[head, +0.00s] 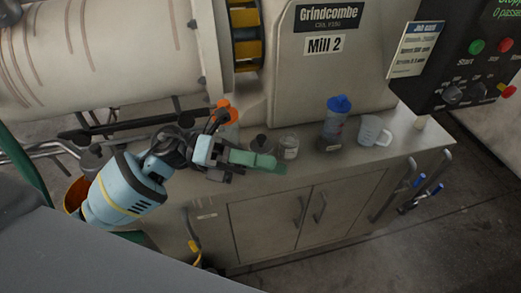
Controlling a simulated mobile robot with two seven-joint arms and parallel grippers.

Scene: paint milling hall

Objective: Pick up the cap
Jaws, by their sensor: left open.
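My left gripper (254,161), with green fingers, reaches in from the left over the front edge of the steel counter (310,160). It is open, with nothing seen between its fingers. A small dark round piece (261,142) stands just behind the fingers on the counter, partly hidden by them; it may be the cap, but I cannot tell for sure. An orange piece (230,111) shows behind my wrist, partly hidden. My right gripper is not in view.
A clear jar (289,146), a blue-lidded bottle (334,122) and a white measuring jug (373,131) stand right of the gripper. The mill housing (335,75) rises behind the counter. A control panel (470,70) hangs at the right. Cabinet doors (300,218) are below.

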